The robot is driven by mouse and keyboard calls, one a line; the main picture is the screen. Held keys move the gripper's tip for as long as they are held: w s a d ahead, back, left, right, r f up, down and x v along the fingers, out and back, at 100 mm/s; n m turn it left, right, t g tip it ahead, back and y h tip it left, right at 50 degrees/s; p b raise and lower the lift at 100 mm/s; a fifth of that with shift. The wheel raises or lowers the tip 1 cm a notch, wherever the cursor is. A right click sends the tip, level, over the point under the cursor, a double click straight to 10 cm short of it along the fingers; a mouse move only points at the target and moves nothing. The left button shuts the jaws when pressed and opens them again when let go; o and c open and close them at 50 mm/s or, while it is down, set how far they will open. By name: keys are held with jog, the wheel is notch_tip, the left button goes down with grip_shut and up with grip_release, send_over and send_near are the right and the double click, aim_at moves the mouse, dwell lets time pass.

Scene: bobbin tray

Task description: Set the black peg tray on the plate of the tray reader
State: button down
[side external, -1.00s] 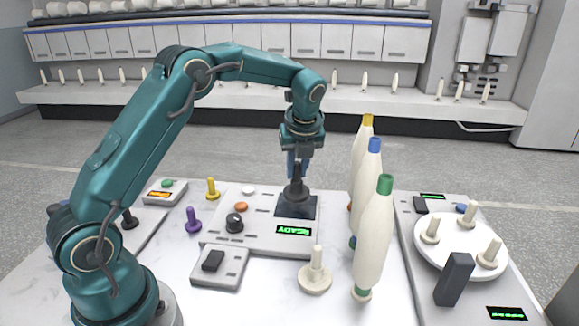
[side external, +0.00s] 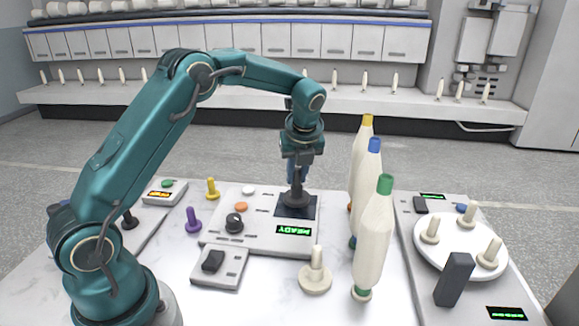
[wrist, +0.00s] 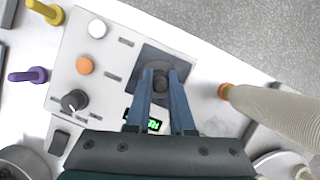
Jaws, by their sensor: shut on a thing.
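The black peg tray (side external: 297,200) is a dark round base with an upright peg. My gripper (side external: 298,178) is shut on its peg from above, with blue fingers pointing down. The tray is upright over the dark square plate (side external: 282,212) of the tray reader (side external: 262,238), within the plate's outline. I cannot tell whether its base touches the plate. In the wrist view the fingers (wrist: 161,92) reach to the tray (wrist: 161,76), which hides the middle of the plate (wrist: 150,54). The reader's green screen (side external: 295,230) reads READY.
Tall cream bobbins (side external: 372,240) stand close to the right of the reader. A cream peg tray (side external: 315,277) is in front. Purple (side external: 193,222) and yellow (side external: 212,188) pegs stand left. A white turntable (side external: 460,250) with pegs is at far right.

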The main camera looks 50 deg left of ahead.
jog(key=shift+f, duration=0.65)
jog(key=c, duration=0.7)
grip_release()
jog(key=s+d+r+n+t, duration=0.1)
jog(key=s+d+r, duration=0.15)
jog(key=r, duration=0.25)
jog(key=s+d+r+n+t+h, duration=0.1)
jog(key=s+d+r, duration=0.15)
jog(key=r, duration=0.25)
jog(key=s+d+r+n+t, duration=0.1)
jog(key=s+r, duration=0.2)
jog(key=r, duration=0.3)
jog(key=s+d+f+n+h, duration=0.1)
jog(key=s+d+f+n, duration=0.2)
jog(key=s+n, duration=0.4)
jog(key=s+d+f+n+h, duration=0.2)
jog(key=s+n, duration=0.6)
jog(key=n, duration=0.5)
jog(key=shift+d+f+t, duration=0.3)
jog(key=shift+d+f, duration=0.5)
jog(key=shift+d, duration=0.35)
